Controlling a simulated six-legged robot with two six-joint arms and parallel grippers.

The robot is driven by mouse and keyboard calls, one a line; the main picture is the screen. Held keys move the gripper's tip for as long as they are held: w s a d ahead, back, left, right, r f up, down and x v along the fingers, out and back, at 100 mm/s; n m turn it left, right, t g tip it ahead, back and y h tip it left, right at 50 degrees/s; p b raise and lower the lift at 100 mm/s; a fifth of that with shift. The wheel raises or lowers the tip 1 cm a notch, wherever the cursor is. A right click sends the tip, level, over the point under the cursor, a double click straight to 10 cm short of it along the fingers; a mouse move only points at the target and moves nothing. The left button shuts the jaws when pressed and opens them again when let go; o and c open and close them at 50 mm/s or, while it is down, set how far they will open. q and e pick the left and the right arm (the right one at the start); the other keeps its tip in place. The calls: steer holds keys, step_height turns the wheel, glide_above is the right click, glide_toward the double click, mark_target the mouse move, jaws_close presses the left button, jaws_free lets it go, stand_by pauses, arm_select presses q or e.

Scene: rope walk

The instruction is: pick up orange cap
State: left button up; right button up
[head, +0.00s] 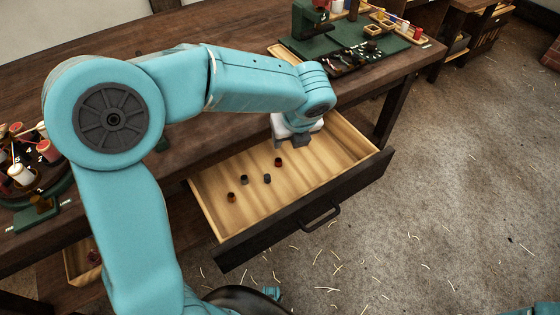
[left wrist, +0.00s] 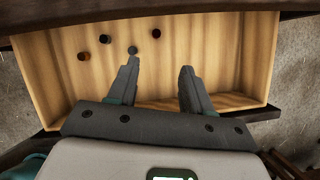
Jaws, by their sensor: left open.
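The orange cap, by its brownish-orange tone, seems to be the small cap (head: 231,197) at the left in the open wooden drawer (head: 325,168). In the left wrist view it is the leftmost cap (left wrist: 83,56), left of both my fingers. My left gripper (head: 303,143) is over the right part of the drawer, to the right of all the caps. Its two fingers are apart with nothing between them in the left wrist view (left wrist: 158,68). A dark blue-grey cap (left wrist: 132,50) shows just beyond the left fingertip. My right gripper is not in view.
A dark cap (head: 244,180) and a dark red cap (head: 278,162) also lie in the drawer. The drawer's front has a black handle (head: 322,215). The workbench (head: 110,60) stands above and behind it, with a tray of tools (head: 352,58). The drawer's right part is bare.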

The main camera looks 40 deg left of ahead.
arm_select(q)
steer(key=b, duration=0.3)
glide_toward(278, 159)
steer(key=shift+d+x, duration=0.25)
steer(key=shift+x, duration=1.8)
steer(key=b+x, duration=0.2)
steer(key=x, duration=0.3)
steer(key=shift+a, duration=0.2)
steer(key=shift+s+r, duration=0.1)
steer(key=shift+s, duration=0.05)
steer(key=shift+c, duration=0.3)
jaws_close()
